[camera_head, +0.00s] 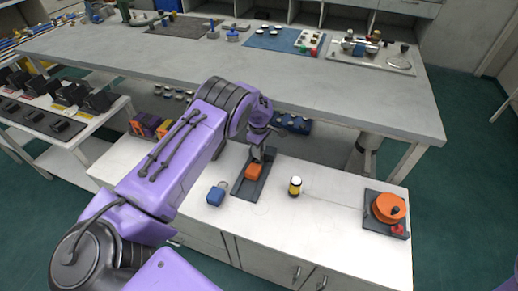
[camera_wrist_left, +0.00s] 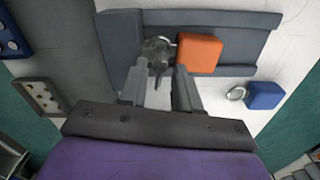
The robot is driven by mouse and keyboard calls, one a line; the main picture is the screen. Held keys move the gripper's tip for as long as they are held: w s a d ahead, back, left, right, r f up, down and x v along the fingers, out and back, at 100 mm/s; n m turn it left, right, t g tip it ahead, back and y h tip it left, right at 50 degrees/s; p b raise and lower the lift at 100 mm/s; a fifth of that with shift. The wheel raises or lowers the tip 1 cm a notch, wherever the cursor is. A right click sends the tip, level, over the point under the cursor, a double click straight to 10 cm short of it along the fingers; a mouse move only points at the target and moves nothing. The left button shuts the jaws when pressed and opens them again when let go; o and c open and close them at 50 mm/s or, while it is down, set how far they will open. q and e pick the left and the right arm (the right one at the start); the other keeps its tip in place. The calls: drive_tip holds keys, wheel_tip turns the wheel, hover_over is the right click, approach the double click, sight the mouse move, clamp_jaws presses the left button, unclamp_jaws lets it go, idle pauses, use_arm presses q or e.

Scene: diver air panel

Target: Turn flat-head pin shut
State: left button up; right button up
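A dark grey metal fixture with raised rails (camera_head: 247,185) lies on the white cabinet top; it also shows in the left wrist view (camera_wrist_left: 232,70). A dark round-headed pin with a bright ring (camera_wrist_left: 160,50) sits on it, beside an orange block (camera_wrist_left: 200,53). The orange block (camera_head: 254,171) also shows in the head view. My left gripper (camera_head: 257,155) is at the fixture's far end. In the left wrist view my left gripper (camera_wrist_left: 161,70) has its fingers apart, either side of the pin; contact with it is unclear. My right gripper is out of view.
A blue block with a ring (camera_head: 216,194) lies left of the fixture. A small yellow, black and white cylinder (camera_head: 295,187) stands to its right. An orange dial on a plate (camera_head: 388,208) is at the far right. The long grey table (camera_head: 300,85) rises behind.

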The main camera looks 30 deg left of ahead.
use_arm(q)
clamp_jaws()
drive_tip(key=shift+m, duration=0.3)
